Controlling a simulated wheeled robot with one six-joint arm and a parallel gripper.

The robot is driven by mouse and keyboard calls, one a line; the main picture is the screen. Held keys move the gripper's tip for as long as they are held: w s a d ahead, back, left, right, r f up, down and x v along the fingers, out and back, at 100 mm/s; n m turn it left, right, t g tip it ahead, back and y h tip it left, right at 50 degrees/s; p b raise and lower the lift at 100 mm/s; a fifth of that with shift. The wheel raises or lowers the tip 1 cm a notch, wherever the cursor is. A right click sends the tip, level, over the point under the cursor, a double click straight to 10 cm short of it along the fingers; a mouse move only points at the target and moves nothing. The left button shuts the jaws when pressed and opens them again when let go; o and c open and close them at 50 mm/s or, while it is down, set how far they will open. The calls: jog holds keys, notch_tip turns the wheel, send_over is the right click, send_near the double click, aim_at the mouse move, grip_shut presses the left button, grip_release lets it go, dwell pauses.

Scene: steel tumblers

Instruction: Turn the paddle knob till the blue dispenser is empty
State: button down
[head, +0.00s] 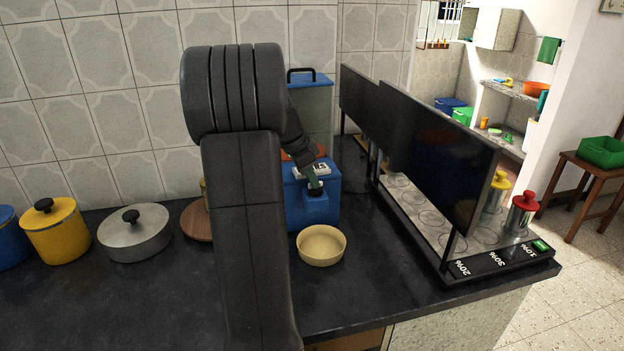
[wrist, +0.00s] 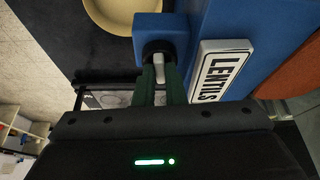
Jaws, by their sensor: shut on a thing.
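The blue dispenser (head: 295,212) stands at the back of the dark counter, with a white LENTILS label (wrist: 219,72) on it. Above its blue base is a hopper (head: 317,108) with a blue lid and a black handle. A reddish-orange layer shows low in the hopper, partly hidden by my arm. My gripper (head: 315,187) is at the dispenser's front; in the wrist view its green fingers are shut on the pale paddle knob (wrist: 158,62). A cream bowl (head: 321,262) sits on the counter below the spout; whether anything is in it is unclear.
A grey lidded pot (head: 135,236) and a yellow canister (head: 60,240) stand at left. At right, dark panels (head: 432,150) rise over a rack marked with percentages, with yellow and red-lidded tumblers (head: 520,218). The counter's front left is clear.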

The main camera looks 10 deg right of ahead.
jog(key=shift+w+m+g, duration=0.1)
jog(key=shift+m+g, duration=0.2)
jog(key=shift+m, duration=0.3)
jog(key=c, duration=1.5)
grip_release()
jog(key=shift+r, duration=0.1)
jog(key=v, duration=1.3)
jog(key=shift+r+p, duration=0.3)
jog(key=shift+p, duration=0.05)
jog(key=shift+f, duration=0.1)
